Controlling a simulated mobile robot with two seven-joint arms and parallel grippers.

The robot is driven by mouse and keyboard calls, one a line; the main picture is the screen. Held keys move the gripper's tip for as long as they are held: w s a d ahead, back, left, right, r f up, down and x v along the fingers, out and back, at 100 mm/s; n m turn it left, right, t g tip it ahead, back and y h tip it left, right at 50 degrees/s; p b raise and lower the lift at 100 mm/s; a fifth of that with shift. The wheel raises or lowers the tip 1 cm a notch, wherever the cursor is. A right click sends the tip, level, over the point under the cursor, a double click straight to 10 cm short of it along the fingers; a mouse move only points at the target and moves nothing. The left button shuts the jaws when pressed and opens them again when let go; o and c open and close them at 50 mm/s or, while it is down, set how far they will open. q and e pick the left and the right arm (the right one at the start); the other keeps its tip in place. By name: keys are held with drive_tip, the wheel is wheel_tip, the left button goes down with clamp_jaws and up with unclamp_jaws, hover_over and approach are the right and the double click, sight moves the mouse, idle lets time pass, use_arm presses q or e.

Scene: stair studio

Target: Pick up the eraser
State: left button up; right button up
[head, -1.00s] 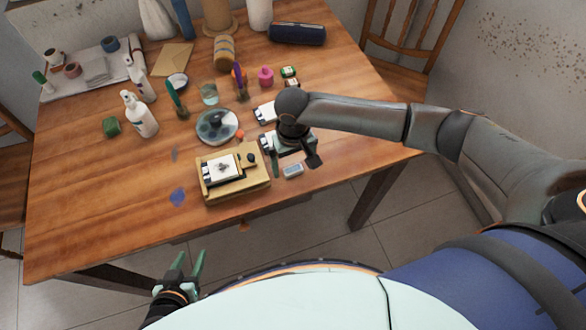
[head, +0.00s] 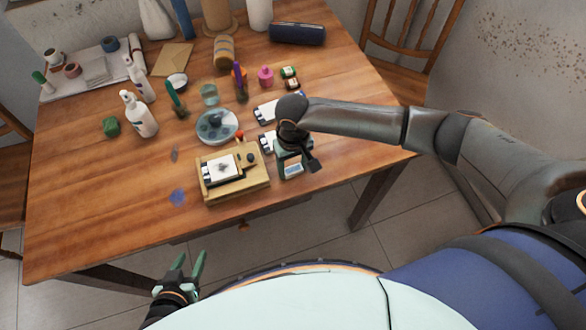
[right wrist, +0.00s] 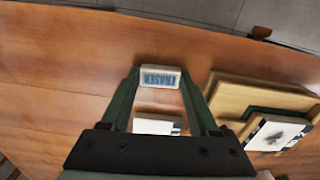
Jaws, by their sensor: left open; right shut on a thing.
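The eraser (right wrist: 160,78) is a small pale block with blue lettering reading ERASER. In the right wrist view it sits between the fingertips of my right gripper (right wrist: 161,80), which is shut on it. In the head view the eraser (head: 292,170) shows below my right gripper (head: 291,165), near the front edge of the table; whether it touches the tabletop I cannot tell. My left gripper (head: 187,268) is open and empty, in front of the table and away from the eraser.
A wooden stand with a white card (head: 222,167) is just left of the eraser. A round glass dish (head: 217,138) and white cards (head: 265,111) lie behind. Bottles, cups and tape crowd the back. The table's front left (head: 90,220) is bare.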

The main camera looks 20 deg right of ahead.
sight(293, 169)
drive_tip(key=c, duration=0.3)
drive_tip(key=shift+r, duration=0.45)
wheel_tip(293, 169, up, 2)
drive_tip(key=shift+r, duration=0.25)
drive_tip(key=s+a+r, duration=0.4)
drive_tip(key=s, duration=0.1)
drive_tip(key=s+a+r+p, duration=0.1)
drive_tip(key=s+a+r, duration=0.4)
drive_tip(key=shift+s+a+r, duration=0.1)
drive_tip(key=shift+a+r, duration=0.2)
